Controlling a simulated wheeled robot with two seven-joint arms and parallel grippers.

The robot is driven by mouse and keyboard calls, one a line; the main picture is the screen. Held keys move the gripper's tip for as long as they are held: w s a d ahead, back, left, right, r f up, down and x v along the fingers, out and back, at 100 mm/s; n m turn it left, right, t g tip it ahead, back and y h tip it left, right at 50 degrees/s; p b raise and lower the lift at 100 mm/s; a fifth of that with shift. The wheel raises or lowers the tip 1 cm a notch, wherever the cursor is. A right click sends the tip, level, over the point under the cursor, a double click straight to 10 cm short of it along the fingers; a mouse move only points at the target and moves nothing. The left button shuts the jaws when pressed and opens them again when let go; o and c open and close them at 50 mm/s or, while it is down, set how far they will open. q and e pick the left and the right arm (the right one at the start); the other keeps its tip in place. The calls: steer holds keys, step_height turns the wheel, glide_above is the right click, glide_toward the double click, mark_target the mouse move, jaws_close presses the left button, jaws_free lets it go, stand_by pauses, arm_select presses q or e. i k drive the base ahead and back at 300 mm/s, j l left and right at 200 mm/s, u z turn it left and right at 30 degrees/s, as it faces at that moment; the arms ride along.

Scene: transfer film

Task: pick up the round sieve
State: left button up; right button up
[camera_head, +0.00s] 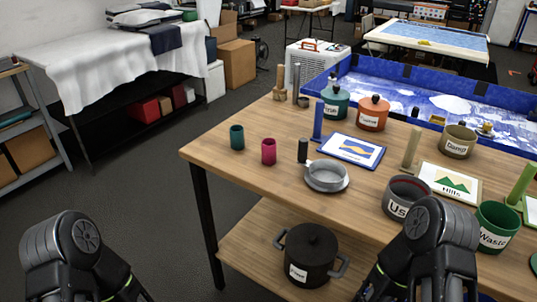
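The round sieve appears to be the shallow grey round piece (327,176) on the wooden table, left of the middle of its top. A dark upright cylinder (303,151) stands at its back left; I cannot tell whether it is the sieve's handle or a separate thing. My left arm shows at the lower left and my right arm at the lower right, in front of the table. Both grippers are outside the picture, and neither arm touches the sieve.
A teal cup (237,137) and a red cup (269,151) stand left of the sieve. A framed picture (352,150) lies behind it. A grey pot (400,204) stands to its right. The front left tabletop is clear.

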mark_target(322, 176)
steer(key=z, duration=1.2)
steer(key=j+z, duration=0.65)
steer(key=z, duration=0.15)
steer(key=k+j+z, duration=0.1)
steer(key=j+z, duration=0.15)
steer(key=z, duration=0.15)
steer(key=k+j+z, duration=0.1)
steer(key=j+z, duration=0.2)
steer(key=z, duration=0.15)
steer(key=k+j+z, duration=0.1)
steer(key=k+j, duration=0.25)
steer(key=j, duration=0.15)
steer(key=k+j+z, duration=0.1)
steer(key=k+j, duration=0.25)
steer(key=j, duration=0.15)
